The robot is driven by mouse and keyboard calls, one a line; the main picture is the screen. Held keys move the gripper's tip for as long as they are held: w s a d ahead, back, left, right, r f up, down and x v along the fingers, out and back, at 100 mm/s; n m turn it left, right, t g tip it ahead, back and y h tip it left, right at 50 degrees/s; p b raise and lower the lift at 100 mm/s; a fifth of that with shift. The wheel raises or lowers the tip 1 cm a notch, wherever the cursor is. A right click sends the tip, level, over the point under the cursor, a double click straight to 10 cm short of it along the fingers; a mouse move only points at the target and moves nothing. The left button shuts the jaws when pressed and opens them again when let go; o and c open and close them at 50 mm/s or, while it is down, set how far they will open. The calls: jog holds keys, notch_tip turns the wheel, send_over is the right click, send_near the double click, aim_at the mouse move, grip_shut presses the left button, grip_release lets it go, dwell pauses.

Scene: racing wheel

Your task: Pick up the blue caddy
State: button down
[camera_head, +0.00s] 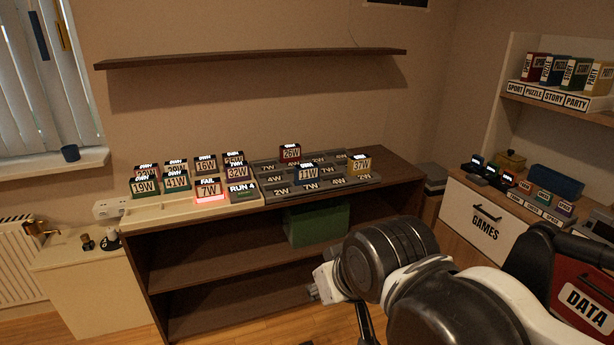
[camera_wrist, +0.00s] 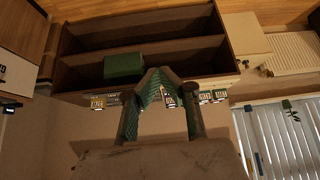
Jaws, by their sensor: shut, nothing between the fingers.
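Several small labelled blocks stand on the shelf unit's top. The block marked 11W (camera_head: 308,173) looks blue and sits in a grey slotted tray (camera_head: 277,201). The block marked 32W (camera_head: 237,172) and the RUN 4 block (camera_head: 242,190) also look bluish. A plain blue box (camera_head: 555,182) lies on the right cabinet. I cannot tell which of these is the caddy. My gripper (camera_wrist: 160,73) is shut and empty in the wrist view, its fingertips together. It is apart from all the blocks. In the head view my arm hides most of it at lower right.
A green box (camera_head: 318,223) stands in the shelf unit and shows in the wrist view (camera_wrist: 124,66). A wall shelf (camera_head: 250,58) hangs above. A pale tray (camera_head: 190,206) lies along the front left. A dark blue cup (camera_head: 70,153) stands on the windowsill. The lower shelves are mostly clear.

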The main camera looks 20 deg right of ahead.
jog(key=c, duration=2.5)
grip_release()
jog(key=o, duration=1.4)
